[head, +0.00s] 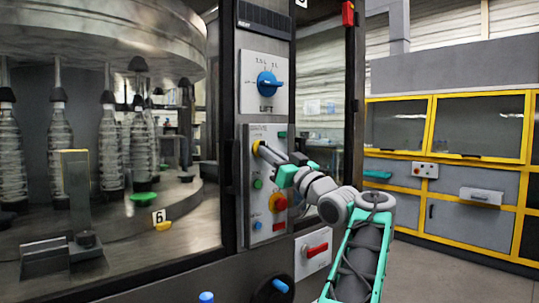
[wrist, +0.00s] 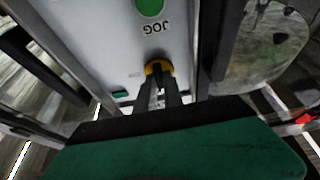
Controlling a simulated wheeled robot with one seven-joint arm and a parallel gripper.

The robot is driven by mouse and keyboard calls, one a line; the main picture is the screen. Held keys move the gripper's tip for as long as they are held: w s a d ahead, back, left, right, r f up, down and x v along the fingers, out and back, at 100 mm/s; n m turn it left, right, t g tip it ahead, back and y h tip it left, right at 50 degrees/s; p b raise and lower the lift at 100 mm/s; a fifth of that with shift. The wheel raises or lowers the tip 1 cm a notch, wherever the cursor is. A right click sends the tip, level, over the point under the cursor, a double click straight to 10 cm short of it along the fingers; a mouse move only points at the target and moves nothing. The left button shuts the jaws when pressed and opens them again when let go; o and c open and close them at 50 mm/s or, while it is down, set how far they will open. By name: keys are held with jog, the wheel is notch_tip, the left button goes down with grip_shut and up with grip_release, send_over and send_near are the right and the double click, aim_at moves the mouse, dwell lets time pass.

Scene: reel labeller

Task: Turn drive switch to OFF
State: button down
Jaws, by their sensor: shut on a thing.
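The drive switch (wrist: 157,67) shows in the wrist view as a yellow collar on the grey panel, with the knob hidden behind my fingers. My gripper (wrist: 158,80) is shut on it, the dark fingers close together and reaching up to the collar. In the head view my gripper (head: 264,152) meets the upper left of the drive panel (head: 263,134) from the right. A bit of the yellow switch (head: 256,147) shows there at the fingertips. I cannot tell which way the knob points.
A green button (wrist: 150,6) with the label JOG sits near the switch. Below my gripper are a red knob (head: 278,202) on yellow and small buttons. A blue rotary switch (head: 268,84) is above, and a red handle (head: 316,250) is lower right. Bottles stand at left.

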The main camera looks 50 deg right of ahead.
jog(key=c, duration=1.5)
grip_release()
jog(key=shift+o, duration=0.2)
jog(key=shift+f, duration=0.1)
jog(key=v, duration=0.7)
jog(key=shift+s+b, duration=0.35)
jog(key=shift+b, duration=0.1)
jog(key=shift+f, duration=0.1)
